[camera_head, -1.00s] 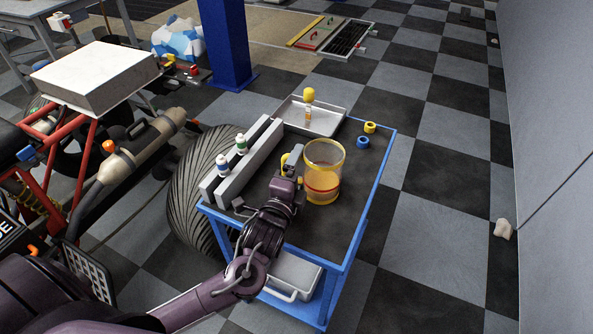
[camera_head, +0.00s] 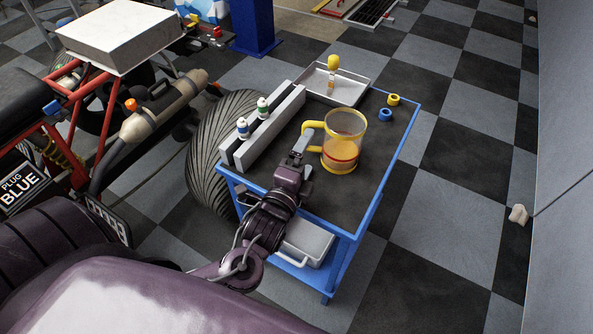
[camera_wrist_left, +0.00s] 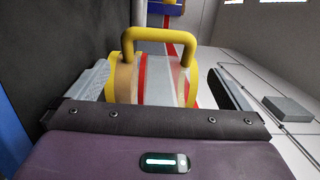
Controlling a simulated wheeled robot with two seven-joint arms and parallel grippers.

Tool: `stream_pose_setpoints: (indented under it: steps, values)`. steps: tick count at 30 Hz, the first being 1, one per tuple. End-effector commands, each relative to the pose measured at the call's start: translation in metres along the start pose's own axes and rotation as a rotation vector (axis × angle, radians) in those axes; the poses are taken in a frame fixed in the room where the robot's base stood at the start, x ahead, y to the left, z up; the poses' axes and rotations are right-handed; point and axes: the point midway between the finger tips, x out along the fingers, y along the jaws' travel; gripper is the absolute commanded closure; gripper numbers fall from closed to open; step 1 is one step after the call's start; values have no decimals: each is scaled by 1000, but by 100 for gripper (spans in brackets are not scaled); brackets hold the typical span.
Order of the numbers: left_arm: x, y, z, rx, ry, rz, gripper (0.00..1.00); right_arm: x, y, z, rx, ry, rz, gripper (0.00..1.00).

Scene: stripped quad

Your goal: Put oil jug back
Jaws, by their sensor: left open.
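The oil jug (camera_head: 342,150) is a clear cylinder with amber oil, a red band and a yellow handle. It stands upright on the dark top of the blue cart (camera_head: 372,206), its handle (camera_head: 308,127) pointing left. My left gripper (camera_head: 302,143) is just left of the jug, beside and below the handle in the head view. In the left wrist view the jug (camera_wrist_left: 150,80) shows between my two spread fingers, with the handle (camera_wrist_left: 160,35) at the top. The left gripper is open, and I see no grip on the jug. My right gripper is out of view.
A grey slotted rack (camera_head: 262,135) with two small bottles lies along the cart's left side. A metal tray (camera_head: 350,98) holds a yellow-topped item. Yellow (camera_head: 393,99) and blue (camera_head: 385,114) rings lie near the right edge. The vehicle's tyre (camera_head: 212,140) adjoins the cart's left.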

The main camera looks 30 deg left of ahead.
Motion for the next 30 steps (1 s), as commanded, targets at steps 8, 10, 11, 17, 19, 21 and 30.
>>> stream_pose_setpoints:
  steps: [8, 10, 11, 17, 19, 21, 30]
  values:
    - [-46, 1, 0, 0, 1, 3, 0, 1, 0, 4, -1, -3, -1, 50]
    - [-51, 0, 0, 1, 1, 0, 0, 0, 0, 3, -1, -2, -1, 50]
    - [-52, 0, 0, 1, 1, 0, 0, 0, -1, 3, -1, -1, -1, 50]
    - [-55, 0, 0, 1, 0, -1, 0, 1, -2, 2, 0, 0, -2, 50]
    - [-54, 0, 0, 1, 0, -1, 0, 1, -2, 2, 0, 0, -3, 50]
    - [-54, 0, 0, 1, 0, -1, 0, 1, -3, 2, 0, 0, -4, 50]
    - [-54, 0, 0, 1, 0, 0, 0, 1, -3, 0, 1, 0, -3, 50]
